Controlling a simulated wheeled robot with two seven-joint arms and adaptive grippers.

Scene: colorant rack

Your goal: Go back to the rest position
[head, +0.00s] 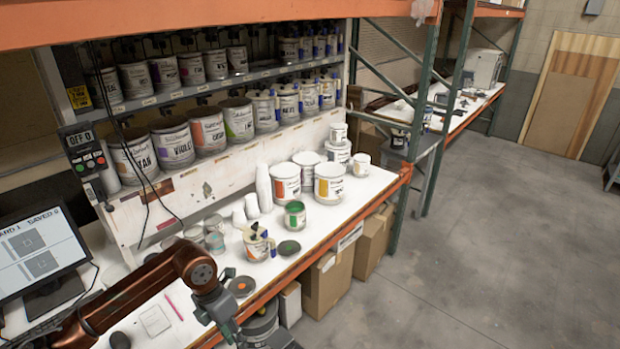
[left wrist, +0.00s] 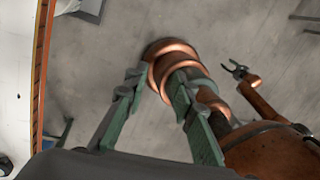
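My left arm, copper and dark, comes in from the left in the head view and bends down at the front edge of the white bench (head: 185,308). Its fingertips are not clear there. In the left wrist view my left gripper (left wrist: 157,80) has its two green fingers apart with nothing between them, over grey floor and my own copper body. My right gripper (left wrist: 236,70) shows small in the left wrist view, fingers spread, empty, over bare floor. It is not in the head view.
The bench holds an open green paint can (head: 295,216), a can with a yellow and blue fitting (head: 257,244), dark discs (head: 289,248) and a monitor (head: 42,255). Shelves of paint cans stand behind. Cardboard boxes (head: 328,283) sit below. Floor to the right (head: 480,240) is clear.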

